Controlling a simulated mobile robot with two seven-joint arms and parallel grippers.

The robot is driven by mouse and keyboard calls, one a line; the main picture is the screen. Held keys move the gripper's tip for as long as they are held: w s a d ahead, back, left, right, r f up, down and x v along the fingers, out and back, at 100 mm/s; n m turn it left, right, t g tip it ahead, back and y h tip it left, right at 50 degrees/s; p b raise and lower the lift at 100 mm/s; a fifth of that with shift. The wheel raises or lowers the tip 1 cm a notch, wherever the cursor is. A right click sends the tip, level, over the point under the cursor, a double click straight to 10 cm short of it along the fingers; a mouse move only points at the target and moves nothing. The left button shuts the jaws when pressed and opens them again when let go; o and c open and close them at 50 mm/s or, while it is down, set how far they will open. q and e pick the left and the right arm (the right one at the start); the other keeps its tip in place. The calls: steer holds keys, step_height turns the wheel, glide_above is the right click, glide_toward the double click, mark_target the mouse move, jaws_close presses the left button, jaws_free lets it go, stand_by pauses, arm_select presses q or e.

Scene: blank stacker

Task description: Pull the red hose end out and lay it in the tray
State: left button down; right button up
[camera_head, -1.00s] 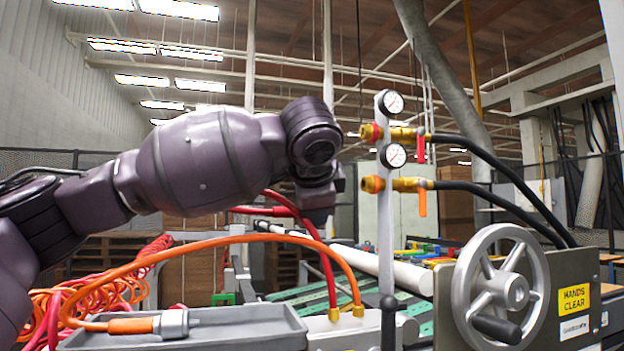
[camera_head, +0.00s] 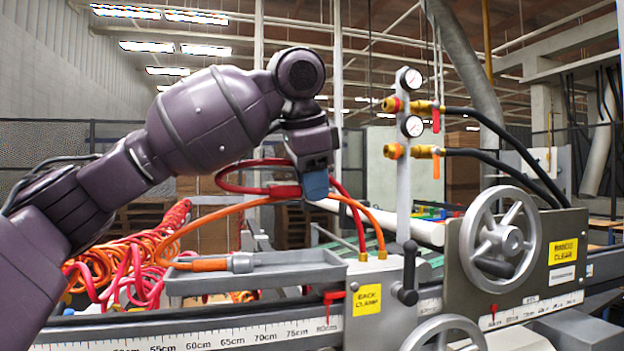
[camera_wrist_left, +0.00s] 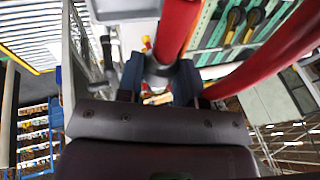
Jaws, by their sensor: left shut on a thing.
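My left gripper (camera_head: 316,186) points down above the right end of the grey tray (camera_head: 312,276). It is shut on the red hose end (camera_head: 285,191), clear of the tray. The red hose (camera_head: 352,217) loops out to the left of the gripper and runs down behind it to a brass fitting. In the left wrist view the red hose (camera_wrist_left: 178,28) leads to a grey metal coupling (camera_wrist_left: 159,73) between the fingers (camera_wrist_left: 158,84). The orange hose end (camera_head: 209,265), with its grey coupling, lies in the tray's left part. My right gripper is out of view.
Brass fittings (camera_head: 381,254) stand right of the tray. A post with gauges (camera_head: 411,126) and valves, a black-knobbed lever (camera_head: 410,248) and a handwheel (camera_head: 500,240) stand farther right. Red and orange coils (camera_head: 125,262) lie left. The tray's right half looks clear.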

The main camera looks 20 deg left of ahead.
arm_select(q)
steer(key=shift+s+f, duration=0.15)
steer(key=shift+s, duration=0.3)
steer(key=shift+a+f, duration=0.1)
steer(key=shift+f, duration=0.15)
steer(key=shift+w+f, duration=0.2)
steer(key=shift+f, duration=0.35)
steer(key=shift+s+f, duration=0.15)
steer(key=shift+f, duration=2.6)
steer(key=shift+f+b, duration=0.55)
steer(key=shift+f, duration=1.05)
